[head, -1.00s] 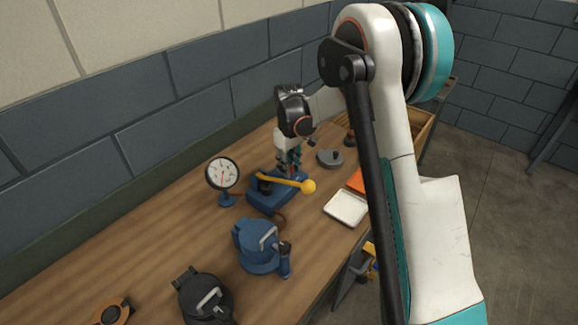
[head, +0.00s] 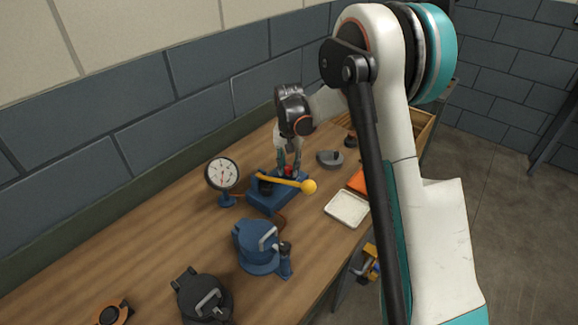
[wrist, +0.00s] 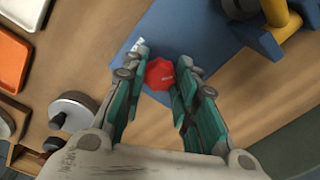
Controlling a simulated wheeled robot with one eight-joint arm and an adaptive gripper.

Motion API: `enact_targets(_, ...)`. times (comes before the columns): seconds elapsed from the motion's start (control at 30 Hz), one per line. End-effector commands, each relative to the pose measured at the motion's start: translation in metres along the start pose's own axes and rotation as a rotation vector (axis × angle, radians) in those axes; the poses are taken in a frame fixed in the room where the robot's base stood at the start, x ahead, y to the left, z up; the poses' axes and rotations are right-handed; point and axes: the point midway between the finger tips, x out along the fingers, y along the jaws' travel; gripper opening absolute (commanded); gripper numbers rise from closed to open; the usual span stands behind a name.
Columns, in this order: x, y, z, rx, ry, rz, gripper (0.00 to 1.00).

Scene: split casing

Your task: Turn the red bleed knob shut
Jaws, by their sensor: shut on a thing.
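The red bleed knob (wrist: 160,74) sits on the blue base of the pump (wrist: 190,30), between my fingertips in the wrist view. In the head view the knob (head: 288,171) shows as a small red patch under my gripper (head: 287,170). My gripper, also seen in the wrist view (wrist: 161,78), points down and is shut on the knob, one teal finger on each side. The pump has a yellow lever with a round yellow end (head: 309,187). How far the knob is turned cannot be told.
A dial gauge (head: 222,174) stands left of the pump. A blue casing part (head: 256,250) and a dark one (head: 203,297) lie nearer. A white tray (head: 347,209), an orange tray (head: 357,181) and a grey round part (head: 329,159) lie to the right.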

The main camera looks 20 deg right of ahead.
Motion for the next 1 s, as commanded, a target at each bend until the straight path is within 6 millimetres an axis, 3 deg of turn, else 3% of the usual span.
enact_targets(0.6,-0.0003,-0.0011,-0.0005,0.580,0.001,-0.001,0.03)
enact_targets(1.0,-0.0003,-0.0014,-0.0007,0.857,0.001,-0.001,0.03)
